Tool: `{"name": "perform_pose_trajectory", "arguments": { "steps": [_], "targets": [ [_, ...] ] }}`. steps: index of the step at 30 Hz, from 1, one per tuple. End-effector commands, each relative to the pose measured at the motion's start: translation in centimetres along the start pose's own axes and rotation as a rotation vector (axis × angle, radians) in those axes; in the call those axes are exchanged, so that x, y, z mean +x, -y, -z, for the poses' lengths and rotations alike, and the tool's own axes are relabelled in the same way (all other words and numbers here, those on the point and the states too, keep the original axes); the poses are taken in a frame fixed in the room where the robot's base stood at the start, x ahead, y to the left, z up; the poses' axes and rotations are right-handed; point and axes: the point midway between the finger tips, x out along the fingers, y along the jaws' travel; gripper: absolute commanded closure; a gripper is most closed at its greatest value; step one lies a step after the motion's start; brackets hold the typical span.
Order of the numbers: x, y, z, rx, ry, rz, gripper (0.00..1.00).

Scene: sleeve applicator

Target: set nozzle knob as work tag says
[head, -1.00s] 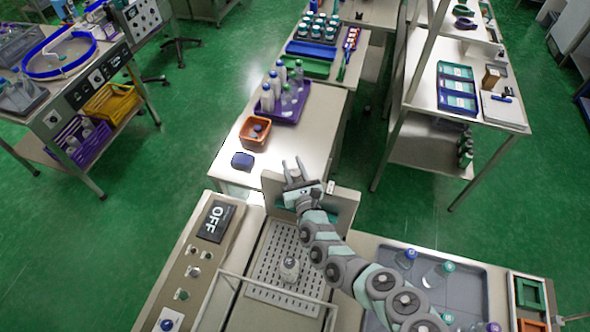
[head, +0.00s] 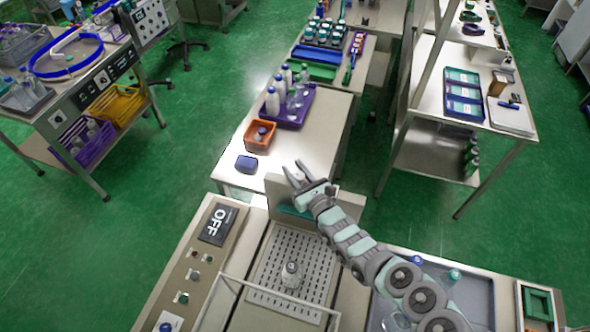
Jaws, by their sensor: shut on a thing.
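My gripper (head: 303,172) is over the top of the upright beige panel (head: 350,205) at the back of the applicator. Its two fingers point away from me, toward the table behind. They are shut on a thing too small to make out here. I cannot pick out the nozzle knob or its setting. A clear bottle with a light top (head: 291,272) stands upright on the perforated plate (head: 265,275). The display (head: 218,224) reads OFF.
A control panel (head: 187,275) with buttons lies left of the plate, with a clear guard frame in front. A grey tray (head: 470,295) with capped bottles is at right. The table behind holds a blue box (head: 246,164), an orange bin (head: 259,137) and a purple bottle tray (head: 291,117).

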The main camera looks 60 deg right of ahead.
Motion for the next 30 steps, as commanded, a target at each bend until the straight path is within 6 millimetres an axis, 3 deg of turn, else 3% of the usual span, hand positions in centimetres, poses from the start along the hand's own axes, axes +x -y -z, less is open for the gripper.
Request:
{"name": "perform_pose_trajectory", "arguments": {
  "steps": [26,27,30],
  "targets": [
    [0.01,-0.12,0.02,0.001,0.000,-0.035,1.00],
    [0.01,-0.12,0.02,0.001,0.000,-0.035,0.68],
    [0.01,-0.11,0.02,0.001,0.000,-0.035,0.60]
  ]
}}
